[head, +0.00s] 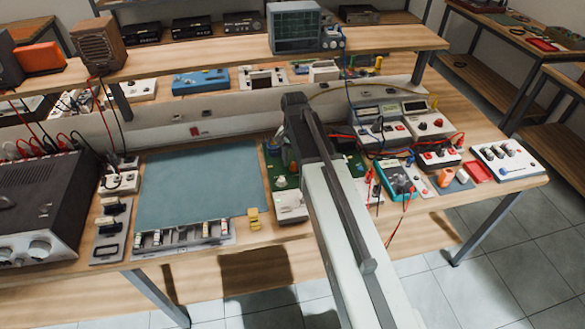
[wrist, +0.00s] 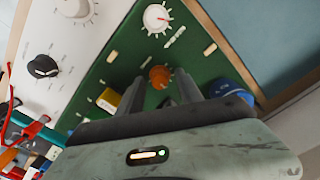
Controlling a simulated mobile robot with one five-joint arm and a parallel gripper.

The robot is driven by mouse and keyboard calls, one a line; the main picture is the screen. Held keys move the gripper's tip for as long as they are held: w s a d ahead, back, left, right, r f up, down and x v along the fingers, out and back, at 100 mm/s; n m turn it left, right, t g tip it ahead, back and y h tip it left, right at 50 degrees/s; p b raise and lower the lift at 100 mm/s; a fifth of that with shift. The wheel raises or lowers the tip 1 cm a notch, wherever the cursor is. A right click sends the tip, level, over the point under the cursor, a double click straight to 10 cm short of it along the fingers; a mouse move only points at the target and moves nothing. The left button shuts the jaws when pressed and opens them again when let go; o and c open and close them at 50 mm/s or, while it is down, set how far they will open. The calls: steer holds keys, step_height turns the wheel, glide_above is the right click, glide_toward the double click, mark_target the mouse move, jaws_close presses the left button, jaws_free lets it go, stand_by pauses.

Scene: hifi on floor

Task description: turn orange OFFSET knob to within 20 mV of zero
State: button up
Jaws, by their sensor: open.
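In the wrist view the orange knob (wrist: 159,77) stands on a green board (wrist: 115,70). My gripper (wrist: 158,90) is open, its two dark fingers pointing at the board. The orange knob shows in the gap between the fingertips; I cannot tell whether either finger touches it. In the head view my arm covers the knob and the fingertips. No voltage reading can be made out.
Near the orange knob are a white dial (wrist: 156,18), a yellow block (wrist: 108,100) and a blue round part (wrist: 228,92). A white panel with a black knob (wrist: 42,66) adjoins the board. In the head view, a teal meter (head: 398,178) with leads stands right of my arm; a blue-green mat (head: 200,185) lies left.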

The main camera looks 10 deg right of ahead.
jaws_close()
steer(key=shift+n, duration=0.3)
steer(key=n, duration=0.4)
steer(key=shift+n, duration=0.4)
steer(key=n, duration=0.5)
steer(key=shift+n, duration=0.3)
